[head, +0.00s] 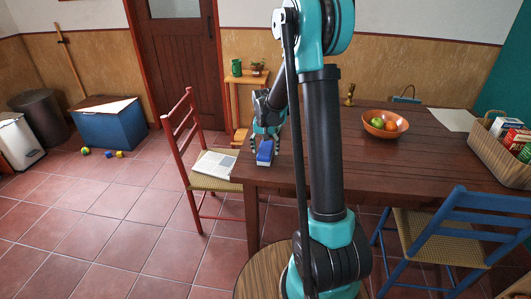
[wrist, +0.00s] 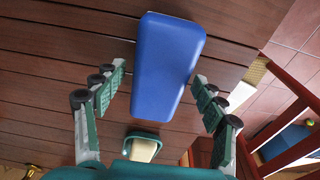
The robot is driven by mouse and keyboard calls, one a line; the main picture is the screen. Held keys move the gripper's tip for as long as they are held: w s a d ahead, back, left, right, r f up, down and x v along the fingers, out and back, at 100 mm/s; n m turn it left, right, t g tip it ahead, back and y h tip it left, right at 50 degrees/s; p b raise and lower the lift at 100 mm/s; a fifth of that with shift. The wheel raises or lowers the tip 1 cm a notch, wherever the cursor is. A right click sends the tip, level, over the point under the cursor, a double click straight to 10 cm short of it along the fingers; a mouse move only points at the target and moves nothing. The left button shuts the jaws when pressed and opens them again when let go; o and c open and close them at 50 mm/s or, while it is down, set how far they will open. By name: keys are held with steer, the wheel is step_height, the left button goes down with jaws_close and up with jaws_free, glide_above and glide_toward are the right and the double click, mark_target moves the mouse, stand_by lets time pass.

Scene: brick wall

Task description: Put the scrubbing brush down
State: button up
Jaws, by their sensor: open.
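The scrubbing brush shows as a blue block (head: 265,154) at the near left corner of the dark wooden table (head: 437,160). In the wrist view the blue block (wrist: 168,65) lies over the table planks, its smooth blue side towards the camera. Its bristles are not visible. In the wrist view my gripper (wrist: 160,88) is open, with one finger on each side of the block and a gap on both sides. The block seems to rest on the table; its underside is hidden.
A red chair (head: 187,140) with an open book (head: 215,165) on its seat stands left of the table. A fruit bowl (head: 385,124), a basket (head: 497,157) and a brass candlestick (head: 350,94) are on the table. A blue chair (head: 455,240) stands at the front right.

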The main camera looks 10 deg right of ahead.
mark_target(265, 150)
steer(key=r, duration=0.3)
steer(key=s+r, duration=0.1)
steer(key=r, duration=0.5)
steer(key=shift+s+a+r, duration=0.2)
steer(key=shift+s+r, duration=0.05)
steer(key=shift+r, duration=0.1)
steer(key=shift+s+r, duration=0.15)
steer(key=s+d+f+n, duration=0.1)
steer(key=s+f, duration=0.1)
steer(key=s, duration=0.7)
steer(key=s+d+f+n+t, duration=0.1)
steer(key=s+d+f, duration=0.1)
steer(key=s, duration=0.8)
steer(key=s+d+f+n+t, duration=0.1)
steer(key=s+f, duration=0.2)
steer(key=s, duration=0.6)
steer(key=shift+s+d+n+y, duration=0.25)
steer(key=shift+d+n+y, duration=0.05)
